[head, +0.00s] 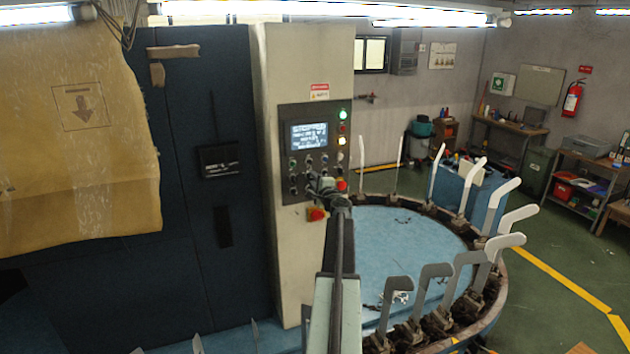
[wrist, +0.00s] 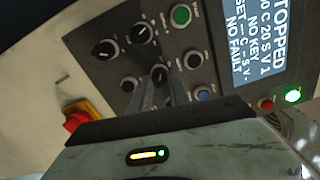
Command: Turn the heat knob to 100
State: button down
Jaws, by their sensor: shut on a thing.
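My gripper (wrist: 161,84) is at the control panel (wrist: 115,65), its two narrow fingers shut on a small black knob (wrist: 159,74) with a white pointer mark. The knob's label and number scale are too small or hidden to read, so I cannot tell from the picture that it is the heat knob or where it points. In the head view my gripper (head: 323,184) reaches the lower part of the panel (head: 287,120) and covers some controls. Other black knobs (wrist: 142,33) sit around the held one.
A lit display (wrist: 262,35) reads "NO KEY" and "NO FAULT". A green button (wrist: 180,16) and a red emergency stop (wrist: 75,121) on yellow are close by. Right of the panel stands a round blue table (head: 400,240) ringed by upright pale sock boards (head: 490,205).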

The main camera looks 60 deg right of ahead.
jog(key=c, duration=1.3)
grip_release()
jog(key=shift+o, duration=0.2)
jog(key=v, duration=0.7)
jog(key=shift+s+a, duration=0.2)
jog(key=shift+a, duration=0.1)
